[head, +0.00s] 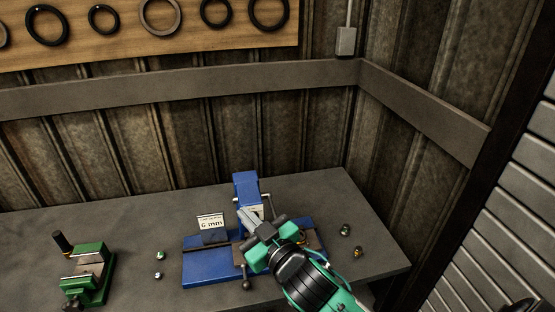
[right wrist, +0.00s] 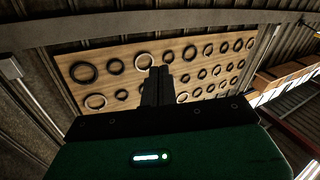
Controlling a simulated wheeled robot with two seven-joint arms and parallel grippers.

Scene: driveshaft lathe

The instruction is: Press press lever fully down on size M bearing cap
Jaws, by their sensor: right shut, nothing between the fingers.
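A blue press (head: 246,186) stands on the grey bench with its upright column at the back and a blue base (head: 207,272). A sign reading "6 mm" (head: 210,221) is on its left part. A dark rod with a ball end (head: 246,284) hangs at the front of the base; I cannot tell whether it is the press lever. My right gripper (head: 244,214) is shut and empty, in front of the column, and hides part of the press. Its closed fingers (right wrist: 157,86) also show in the right wrist view. I cannot make out the size M bearing cap. My left gripper is out of view.
A green fixture (head: 92,285) with a black handle stands at the left. Small metal parts lie left (head: 160,255) and right (head: 345,230) of the press. A corrugated wall is behind; a board (right wrist: 120,95) of rings hangs there.

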